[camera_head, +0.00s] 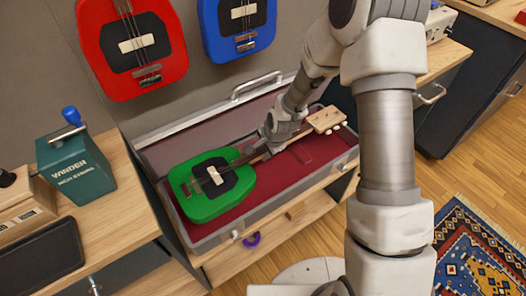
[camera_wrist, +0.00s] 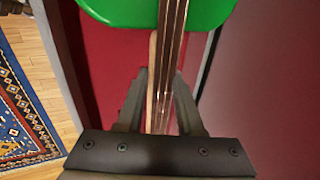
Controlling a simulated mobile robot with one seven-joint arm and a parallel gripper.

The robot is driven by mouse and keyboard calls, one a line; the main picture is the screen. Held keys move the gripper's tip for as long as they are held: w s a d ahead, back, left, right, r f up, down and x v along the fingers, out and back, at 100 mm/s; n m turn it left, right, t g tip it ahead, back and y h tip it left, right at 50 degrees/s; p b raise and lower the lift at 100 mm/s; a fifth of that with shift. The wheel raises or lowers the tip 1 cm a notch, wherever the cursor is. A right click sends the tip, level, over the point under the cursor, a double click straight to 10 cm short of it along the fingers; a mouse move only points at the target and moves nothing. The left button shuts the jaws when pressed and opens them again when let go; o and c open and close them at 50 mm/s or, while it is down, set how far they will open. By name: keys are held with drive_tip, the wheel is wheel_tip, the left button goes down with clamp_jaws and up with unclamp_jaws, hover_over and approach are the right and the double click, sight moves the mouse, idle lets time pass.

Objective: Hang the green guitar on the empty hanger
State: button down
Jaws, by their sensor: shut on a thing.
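The green guitar (camera_head: 211,187) lies in an open case (camera_head: 222,222) with a dark red lining. Its round-cornered body is at the left and its wooden headstock (camera_head: 326,119) is at the right end. My gripper (camera_head: 268,151) is at the neck, between body and headstock. In the wrist view my gripper (camera_wrist: 161,95) has a finger on each side of the neck (camera_wrist: 168,70) and is shut on it. The lower edge of the green body (camera_wrist: 160,12) shows at the top there. The hanger is not in view.
A red guitar (camera_head: 133,45) and a blue guitar (camera_head: 239,26) are on the wall above the case. A green winder box (camera_head: 75,165) stands on the wooden cabinet at left. A purple ring-shaped thing (camera_head: 251,240) is below the case. A patterned rug (camera_head: 480,255) lies on the floor at right.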

drive_tip(key=shift+w+r+p, duration=0.1)
drive_tip(key=shift+r+p, duration=0.9)
drive_tip(key=shift+r, duration=0.8)
drive_tip(key=s+d, duration=0.4)
drive_tip(key=s, duration=0.2)
drive_tip(key=shift+s+d, duration=0.2)
drive_tip(key=shift+s, duration=0.25)
